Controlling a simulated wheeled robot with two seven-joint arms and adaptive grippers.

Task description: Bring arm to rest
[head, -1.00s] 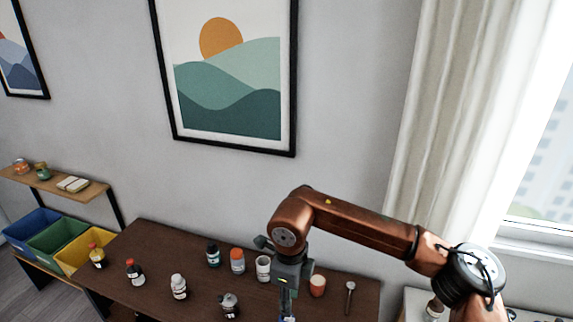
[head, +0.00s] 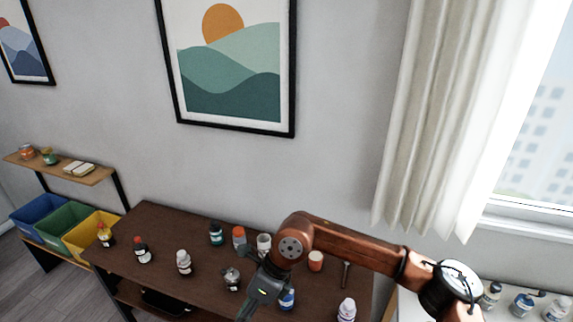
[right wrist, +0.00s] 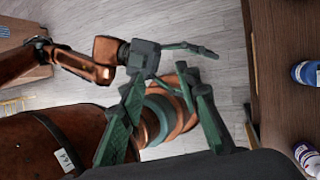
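My right arm (head: 350,245) reaches in from the right of the head view, above the dark table. Its gripper (head: 252,308) hangs in front of the table, with its fingertips cut off by the bottom edge. In the right wrist view the right gripper's green fingers (right wrist: 160,76) stand apart with nothing seen held between them. My left arm with its gripper (right wrist: 185,60) shows at the upper left of the right wrist view, over the floor. The left arm is not in the head view.
Blue, green and yellow bins (head: 62,222) stand at the left under a shelf (head: 60,165). A white surface with bottles (head: 520,302) is at the right.

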